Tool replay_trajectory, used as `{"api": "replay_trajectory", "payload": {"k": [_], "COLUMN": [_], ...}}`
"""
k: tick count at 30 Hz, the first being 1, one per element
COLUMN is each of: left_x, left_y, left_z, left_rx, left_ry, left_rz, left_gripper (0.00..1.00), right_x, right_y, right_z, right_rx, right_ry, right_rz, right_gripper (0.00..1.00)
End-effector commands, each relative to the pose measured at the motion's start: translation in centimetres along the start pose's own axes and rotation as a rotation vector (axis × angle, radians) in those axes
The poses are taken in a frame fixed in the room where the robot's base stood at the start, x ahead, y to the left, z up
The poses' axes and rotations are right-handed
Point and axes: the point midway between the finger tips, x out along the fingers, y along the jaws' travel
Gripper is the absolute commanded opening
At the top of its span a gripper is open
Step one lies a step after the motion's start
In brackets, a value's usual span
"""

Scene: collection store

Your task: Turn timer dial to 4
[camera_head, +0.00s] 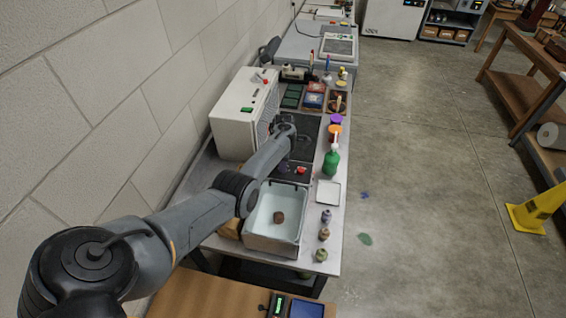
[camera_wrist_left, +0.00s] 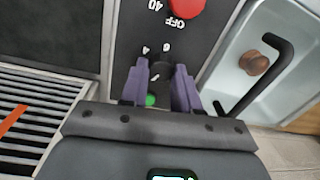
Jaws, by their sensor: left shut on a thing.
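My left gripper (camera_wrist_left: 160,88) has its two purple fingers closed on a small dark dial (camera_wrist_left: 160,70) on a black control panel (camera_wrist_left: 195,55). The numerals 4 and 6 show beside the dial, upside down in the left wrist view. A small white mark shows between the fingers; I cannot tell whether it is the pointer. The fingers hide the dial's sides and part of its scale. In the head view the left gripper (camera_head: 283,165) is down at the panel, and the dial is too small or hidden to make out.
A red knob (camera_wrist_left: 187,7) marked OFF and 40 is close to the dial. A green light (camera_wrist_left: 150,100) shows by the fingers. A green spray bottle (camera_head: 331,161) and a white tray (camera_head: 328,192) stand to the right.

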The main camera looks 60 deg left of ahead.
Motion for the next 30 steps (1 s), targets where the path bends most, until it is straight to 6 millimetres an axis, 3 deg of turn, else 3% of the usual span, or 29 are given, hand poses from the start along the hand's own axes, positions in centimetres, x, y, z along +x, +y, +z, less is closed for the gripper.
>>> {"api": "replay_trajectory", "payload": {"k": [30], "left_x": [-0.2], "left_y": [0.1], "left_z": [0.2], "left_rx": [0.967], "left_ry": [0.052], "left_rz": [-0.001], "left_gripper": [0.00], "right_x": [-2.7], "right_y": [0.3], "right_z": [-0.8], "right_rx": [-0.008], "right_ry": [-0.002], "right_rz": [0.007], "right_gripper": [0.43]}}
